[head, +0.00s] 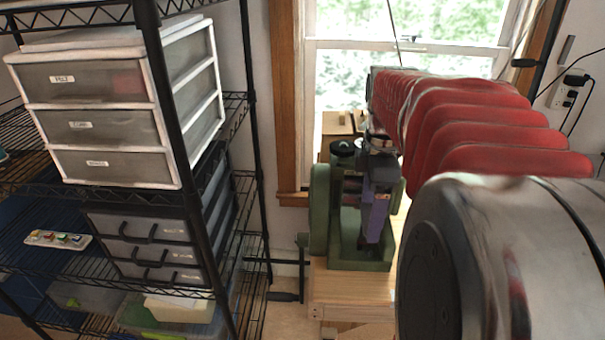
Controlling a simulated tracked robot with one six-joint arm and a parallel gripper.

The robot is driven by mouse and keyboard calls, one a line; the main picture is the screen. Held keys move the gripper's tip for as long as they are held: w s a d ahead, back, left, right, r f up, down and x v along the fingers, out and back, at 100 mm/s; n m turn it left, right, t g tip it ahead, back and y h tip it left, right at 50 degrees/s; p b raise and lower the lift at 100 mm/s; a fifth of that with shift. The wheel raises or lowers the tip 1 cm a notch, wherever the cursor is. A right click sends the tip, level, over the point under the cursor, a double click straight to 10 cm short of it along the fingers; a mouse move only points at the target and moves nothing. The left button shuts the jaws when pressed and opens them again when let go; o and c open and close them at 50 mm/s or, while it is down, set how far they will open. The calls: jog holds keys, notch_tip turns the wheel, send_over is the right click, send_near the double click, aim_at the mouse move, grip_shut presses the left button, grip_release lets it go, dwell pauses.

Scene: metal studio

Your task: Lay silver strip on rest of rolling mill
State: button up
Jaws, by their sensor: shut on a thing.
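The green rolling mill (320,215) stands on a light wooden bench in front of the window. My red-covered arm reaches out from the right, and my gripper (374,236) points down in front of the mill, covering part of its middle. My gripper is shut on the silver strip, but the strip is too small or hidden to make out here. The mill's rest is also hidden behind my gripper, so I cannot tell whether the strip touches it.
A black wire shelf (246,150) with white drawers (105,128) and grey drawers (150,245) stands at the left. The mill's crank handle (284,296) sticks out towards it. The wooden bench (350,286) has a little bare top in front of the mill.

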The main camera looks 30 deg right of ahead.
aim_at(368, 211)
jog(key=shift+w+d+f, duration=0.35)
jog(key=shift+w+f, duration=0.2)
jog(key=shift+f, duration=0.05)
jog(key=shift+w+d+f, duration=0.35)
jog(key=shift+w+f, duration=0.15)
jog(key=shift+f, duration=0.05)
jog(key=shift+s+f, duration=0.15)
jog(key=shift+f, duration=0.85)
dwell(1.5)
jog(key=o, duration=1.1)
jog(key=shift+o, duration=0.3)
jog(key=shift+w+d+r, duration=0.1)
jog(key=shift+w+r, duration=0.05)
jog(key=shift+r, duration=2.35)
jog(key=shift+w+r, duration=0.1)
jog(key=shift+r, duration=2.4)
jog(key=shift+t, duration=0.3)
